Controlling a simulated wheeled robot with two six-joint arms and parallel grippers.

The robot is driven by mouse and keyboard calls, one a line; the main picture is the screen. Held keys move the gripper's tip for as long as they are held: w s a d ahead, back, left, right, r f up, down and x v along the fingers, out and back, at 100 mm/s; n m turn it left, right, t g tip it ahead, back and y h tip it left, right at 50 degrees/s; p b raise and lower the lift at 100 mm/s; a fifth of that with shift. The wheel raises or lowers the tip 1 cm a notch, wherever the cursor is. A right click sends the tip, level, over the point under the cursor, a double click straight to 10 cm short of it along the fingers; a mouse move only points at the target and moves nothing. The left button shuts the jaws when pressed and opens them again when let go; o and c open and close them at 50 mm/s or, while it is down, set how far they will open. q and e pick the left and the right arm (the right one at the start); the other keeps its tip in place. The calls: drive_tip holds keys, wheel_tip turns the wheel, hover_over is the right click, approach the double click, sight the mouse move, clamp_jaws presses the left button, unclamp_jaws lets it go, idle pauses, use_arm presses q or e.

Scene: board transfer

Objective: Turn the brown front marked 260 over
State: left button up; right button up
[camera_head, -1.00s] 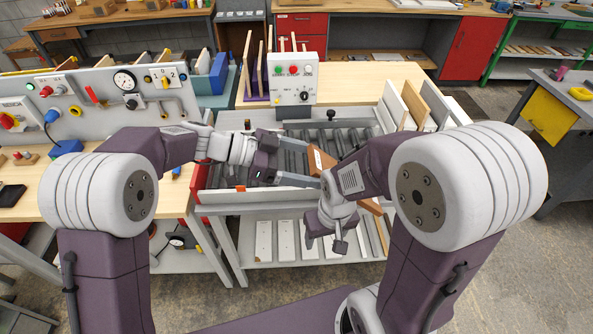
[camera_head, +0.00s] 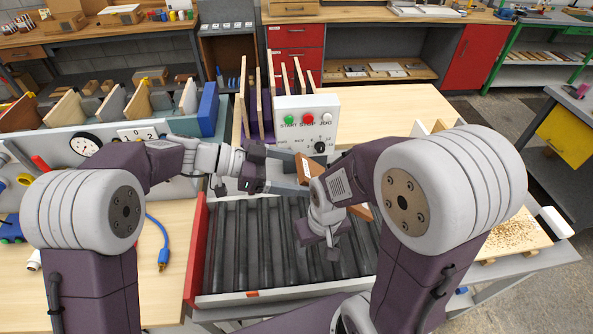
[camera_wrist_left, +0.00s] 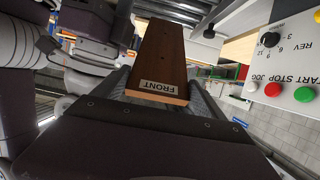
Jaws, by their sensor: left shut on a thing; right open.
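The brown front (camera_head: 303,170) is a flat board, held above the roller conveyor (camera_head: 258,245). My left gripper (camera_head: 296,173) is shut on its near end. In the left wrist view the brown front (camera_wrist_left: 162,52) extends away between the fingers, with a pale label reading FRONT at the held end. I cannot read 260. In the head view my right arm crosses in front of the board and hides its middle; the other end shows to the right of that arm. My right gripper (camera_head: 327,243) is open, lower than the board and over the rollers; its fingers are hard to make out.
A control box (camera_head: 308,120) with START, STOP and JOG buttons stands just behind the held board. Upright boards (camera_head: 265,95) stand in a rack behind it. A red end plate (camera_head: 197,245) bounds the conveyor at left. The visible rollers are bare.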

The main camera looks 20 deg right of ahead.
sight(301, 181)
use_arm(q)
drive_tip(key=s, duration=0.3)
drive_tip(key=shift+a+r, duration=0.15)
use_arm(e)
drive_tip(key=s, duration=0.2)
drive_tip(key=shift+s+r, duration=0.35)
drive_tip(key=shift+w+f+b, duration=0.5)
drive_tip(key=shift+w+f, duration=0.1)
drive_tip(key=shift+w, duration=0.05)
drive_tip(key=shift+s, duration=0.35)
drive_tip(key=shift+w, duration=0.2)
use_arm(q)
wheel_tip(301, 181, down, 7)
drive_tip(key=w, duration=0.1)
drive_tip(key=shift+s, duration=0.1)
use_arm(e)
drive_tip(key=shift+s, duration=0.1)
use_arm(q)
drive_tip(key=shift+f+b, duration=0.35)
drive_tip(key=shift+b, duration=0.85)
use_arm(e)
drive_tip(key=shift+f, duration=1.15)
